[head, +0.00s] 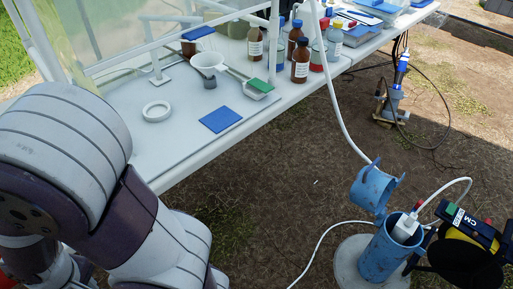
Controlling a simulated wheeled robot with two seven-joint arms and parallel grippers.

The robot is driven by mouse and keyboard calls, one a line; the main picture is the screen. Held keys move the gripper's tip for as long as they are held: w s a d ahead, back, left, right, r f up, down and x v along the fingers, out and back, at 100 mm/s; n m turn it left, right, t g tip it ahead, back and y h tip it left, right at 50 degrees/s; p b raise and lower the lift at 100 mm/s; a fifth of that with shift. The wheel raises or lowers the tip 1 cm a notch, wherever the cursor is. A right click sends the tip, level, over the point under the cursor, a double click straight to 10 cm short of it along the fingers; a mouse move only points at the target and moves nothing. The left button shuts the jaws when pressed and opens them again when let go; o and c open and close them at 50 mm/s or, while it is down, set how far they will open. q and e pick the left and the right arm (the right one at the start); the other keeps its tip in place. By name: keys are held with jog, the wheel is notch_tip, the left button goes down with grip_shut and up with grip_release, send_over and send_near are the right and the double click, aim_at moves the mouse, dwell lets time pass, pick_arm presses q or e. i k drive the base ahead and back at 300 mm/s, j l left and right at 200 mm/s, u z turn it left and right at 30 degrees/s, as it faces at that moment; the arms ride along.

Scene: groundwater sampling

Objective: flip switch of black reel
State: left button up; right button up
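The black reel (463,258) stands at the lower right, partly cut off by the picture's edge. It has a yellow part and a dark face plate (468,226) marked "CM" with a small green patch. A switch on it is too small to make out. A white cable runs from it to a white probe with a red tip (405,228) in the blue well pipe (384,256). My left arm fills the lower left, but its gripper is out of view. My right gripper is out of view too.
A white table (180,165) holds brown bottles (300,62), a funnel (207,64), a white ring (156,111) and a blue pad (221,120). A white hose hangs towards the well's open blue cap (374,188). Bare ground lies between.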

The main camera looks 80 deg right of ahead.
aim_at(450, 209)
jog(key=z, duration=4.55)
jog(key=i+z, duration=0.4)
jog(key=i, duration=0.25)
jog(key=i+z, duration=0.4)
jog(key=i, duration=0.25)
jog(key=j, duration=0.05)
